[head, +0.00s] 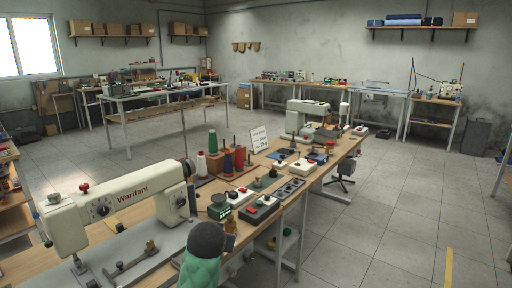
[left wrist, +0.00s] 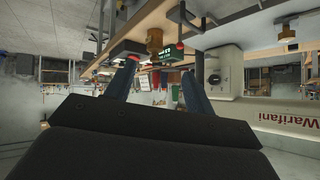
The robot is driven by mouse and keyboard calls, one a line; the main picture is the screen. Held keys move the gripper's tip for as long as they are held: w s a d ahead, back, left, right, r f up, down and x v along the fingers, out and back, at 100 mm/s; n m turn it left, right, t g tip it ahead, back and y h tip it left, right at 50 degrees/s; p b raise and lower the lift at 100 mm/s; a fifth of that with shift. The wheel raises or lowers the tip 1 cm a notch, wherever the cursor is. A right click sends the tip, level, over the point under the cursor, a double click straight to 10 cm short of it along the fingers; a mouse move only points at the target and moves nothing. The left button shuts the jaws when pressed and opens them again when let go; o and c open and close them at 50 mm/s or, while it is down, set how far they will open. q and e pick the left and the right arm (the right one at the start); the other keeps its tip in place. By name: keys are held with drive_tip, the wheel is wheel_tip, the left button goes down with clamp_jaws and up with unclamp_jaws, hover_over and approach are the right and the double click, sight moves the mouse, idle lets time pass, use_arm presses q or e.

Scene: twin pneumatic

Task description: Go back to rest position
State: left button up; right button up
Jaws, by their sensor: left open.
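My left gripper (left wrist: 159,66) shows in the left wrist view, which looks upside down. Its two dark blue fingers are spread apart with nothing held between them. Beyond the fingertips are the edge of the sewing table and a brass fitting (left wrist: 154,40), apart from the fingers as far as I can tell. In the head view I cannot clearly make out either gripper. A dark rounded shape above a green form (head: 200,272) stands at the bottom; I cannot tell what it is. My right gripper is not in view.
Control boxes (head: 262,210) line the table's right side. Open tiled floor (head: 385,215) lies to the right.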

use_arm(q)
drive_tip(key=s+a+f+g, duration=0.1)
drive_tip(key=s+f+g, duration=0.1)
drive_tip(key=s+f, duration=0.7)
drive_tip(key=s+f+g+h+p, duration=0.1)
drive_tip(key=s+f+g, duration=0.2)
drive_tip(key=s+f, duration=0.6)
drive_tip(key=s+a+f+g+h+p, duration=0.1)
drive_tip(key=s+f+g, duration=0.2)
drive_tip(key=s+f, duration=0.6)
drive_tip(key=s, duration=1.5)
drive_tip(key=shift+s+a, duration=0.35)
drive_tip(key=shift+s, duration=0.05)
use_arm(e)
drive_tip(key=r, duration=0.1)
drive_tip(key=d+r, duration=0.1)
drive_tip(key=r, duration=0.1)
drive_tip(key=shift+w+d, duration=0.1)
use_arm(q)
drive_tip(key=shift+f, duration=0.15)
